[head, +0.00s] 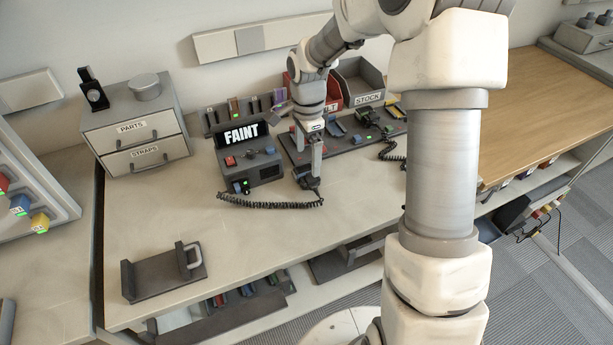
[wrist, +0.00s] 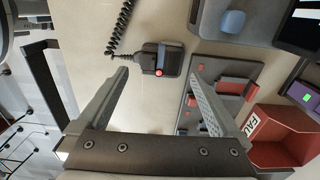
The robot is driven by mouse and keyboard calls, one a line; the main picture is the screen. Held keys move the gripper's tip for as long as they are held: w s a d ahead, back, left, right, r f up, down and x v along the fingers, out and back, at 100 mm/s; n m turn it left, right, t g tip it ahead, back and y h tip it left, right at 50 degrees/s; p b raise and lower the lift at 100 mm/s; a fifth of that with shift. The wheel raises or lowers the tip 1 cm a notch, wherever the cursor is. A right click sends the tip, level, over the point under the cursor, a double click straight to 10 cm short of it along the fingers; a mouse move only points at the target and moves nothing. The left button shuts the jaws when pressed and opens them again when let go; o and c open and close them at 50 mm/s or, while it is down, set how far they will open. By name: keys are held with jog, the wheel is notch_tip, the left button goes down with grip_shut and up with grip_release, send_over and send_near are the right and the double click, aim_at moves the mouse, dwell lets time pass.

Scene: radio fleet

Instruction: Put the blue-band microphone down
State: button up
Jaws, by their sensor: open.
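A black hand microphone (head: 309,181) lies on the bench in front of the radio (head: 250,160), whose screen reads FAINT. Its coiled cord (head: 270,204) runs across the bench to the radio's front. In the wrist view the microphone (wrist: 158,59) shows a red button and lies just beyond the fingertips, between their lines.
A charging rack (head: 293,152) with several items stands right of the radio, before a red bin (head: 331,92) and a grey STOCK bin (head: 362,82). A drawer unit (head: 137,135) is at left. An empty grey holder (head: 163,275) sits at front left. The front middle bench is clear.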

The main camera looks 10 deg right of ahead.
aim_at(307, 172)
notch_tip(307, 172, down, 6)
jog(key=shift+w+r+b, duration=0.1)
jog(key=shift+w+b, duration=0.05)
jog(key=shift+b, duration=0.3)
jog(key=c, duration=1.4)
jog(key=shift+r, duration=0.2)
notch_tip(307, 172, up, 4)
jog(key=shift+r+p, duration=0.25)
jog(key=shift+p, duration=0.25)
jog(key=s+d+r+p, duration=0.1)
jog(key=s+d+r, duration=0.5)
jog(key=d, duration=0.4)
jog(key=a+f+n+p, duration=0.1)
jog(key=a+n+p, duration=0.2)
jog(key=n, duration=0.5)
jog(key=a+f+n+p, duration=0.2)
jog(key=a+n+p, duration=0.1)
jog(key=a+n, duration=0.3)
jog(key=shift+f+n, duration=0.25)
jog(key=shift+n, duration=0.65)
